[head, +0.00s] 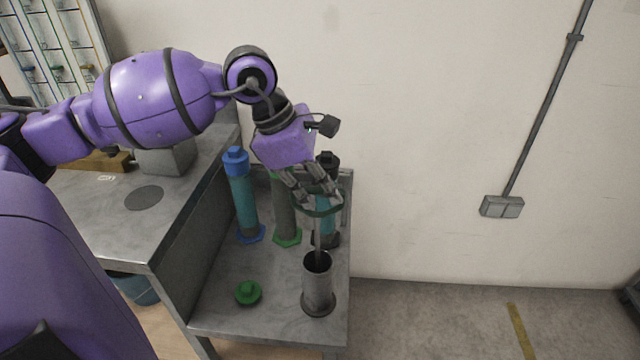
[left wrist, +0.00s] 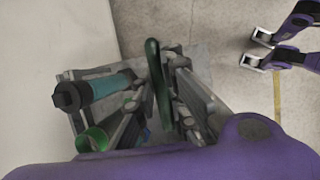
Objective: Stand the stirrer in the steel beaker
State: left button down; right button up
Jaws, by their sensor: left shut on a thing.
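My left gripper (head: 318,202) is shut on the stirrer's dark green handle (head: 322,212). The handle lies crosswise between the fingers and also shows in the left wrist view (left wrist: 154,75). The stirrer's thin grey rod hangs roughly upright below the handle. Its lower end meets the mouth of the steel beaker (head: 318,290) in the head view. I cannot tell whether the tip is inside the mouth or just in front of or above it. The beaker stands upright near the front right of the low grey bench.
Blue-capped (head: 241,200), green-based (head: 285,215) and black-capped (head: 328,232) cylinders stand close behind the beaker. A green stopper (head: 248,292) lies left of it. A raised grey counter (head: 105,225) borders the low bench (head: 222,310) on the left.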

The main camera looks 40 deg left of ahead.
aim_at(320, 212)
pick_arm(q)
jog(key=shift+f+b, duration=0.55)
jog(key=shift+f, duration=0.7)
pick_arm(e)
jog(key=shift+s+f, duration=0.4)
jog(key=shift+f, duration=0.3)
pick_arm(q)
jog(key=shift+f, duration=0.1)
jog(key=shift+f+b, duration=0.7)
jog(key=shift+f, duration=0.4)
pick_arm(e)
jog(key=shift+s+f, duration=0.35)
jog(key=shift+f, duration=0.35)
pick_arm(q)
jog(key=c, duration=1.7)
grip_release()
jog(key=shift+r, duration=0.1)
pick_arm(e)
jog(key=shift+s, duration=0.1)
